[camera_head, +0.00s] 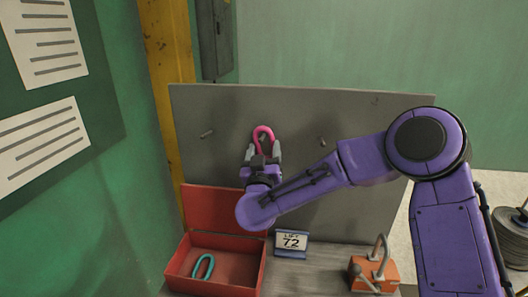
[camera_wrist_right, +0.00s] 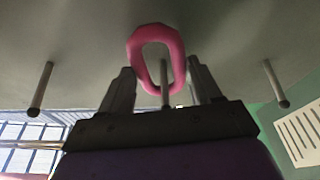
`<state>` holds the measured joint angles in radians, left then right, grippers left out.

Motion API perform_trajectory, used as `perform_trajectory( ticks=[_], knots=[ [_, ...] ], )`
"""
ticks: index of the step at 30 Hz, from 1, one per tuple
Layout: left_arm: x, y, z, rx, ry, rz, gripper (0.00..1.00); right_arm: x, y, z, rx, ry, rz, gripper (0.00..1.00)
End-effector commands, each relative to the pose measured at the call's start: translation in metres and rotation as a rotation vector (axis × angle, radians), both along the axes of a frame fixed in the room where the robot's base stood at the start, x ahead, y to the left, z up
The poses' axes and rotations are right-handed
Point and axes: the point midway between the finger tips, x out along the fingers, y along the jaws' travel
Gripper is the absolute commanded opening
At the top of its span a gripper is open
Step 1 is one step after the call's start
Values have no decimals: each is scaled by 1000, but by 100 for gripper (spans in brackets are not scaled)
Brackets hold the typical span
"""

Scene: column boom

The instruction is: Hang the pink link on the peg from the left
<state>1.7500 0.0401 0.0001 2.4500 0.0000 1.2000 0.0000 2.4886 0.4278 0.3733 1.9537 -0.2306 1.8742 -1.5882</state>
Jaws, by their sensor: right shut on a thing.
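The pink link (camera_head: 263,130) is upright in front of the grey board (camera_head: 350,170). My right gripper (camera_head: 262,155) is shut on its lower part. In the right wrist view the pink link (camera_wrist_right: 133,58) stands above my right gripper's fingers (camera_wrist_right: 157,90). The middle peg (camera_wrist_right: 164,82) shows within the link's opening; I cannot tell whether it passes through. In the head view the link and gripper hide this peg. The left peg (camera_head: 207,134) and the right peg (camera_head: 323,142) are bare. My left gripper is out of view.
A red open box (camera_head: 187,262) holds a teal link (camera_head: 204,266) at the lower left. A green wall is at left.

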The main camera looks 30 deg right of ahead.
Motion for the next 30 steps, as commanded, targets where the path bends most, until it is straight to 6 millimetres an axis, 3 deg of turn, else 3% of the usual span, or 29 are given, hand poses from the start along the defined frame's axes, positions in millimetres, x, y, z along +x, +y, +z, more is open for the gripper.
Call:
perform_trajectory(
  ticks=[2, 3, 5, 17, 24, 30],
  knots=[
    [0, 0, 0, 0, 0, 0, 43, 0, 0, 1, 0, -1, 0, 26],
    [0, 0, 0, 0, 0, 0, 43, 0, 0, 1, 0, -1, 0, 73],
    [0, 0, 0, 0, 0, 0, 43, 0, 0, 1, 0, -1, 0, 93],
    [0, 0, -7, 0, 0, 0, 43, -7, 6, -5, -1, 1, 4, 93],
    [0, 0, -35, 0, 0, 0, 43, -51, 36, -22, -4, -1, 5, 93],
    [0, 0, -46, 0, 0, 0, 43, -79, 53, -28, -1, -1, 1, 93]
  ],
)
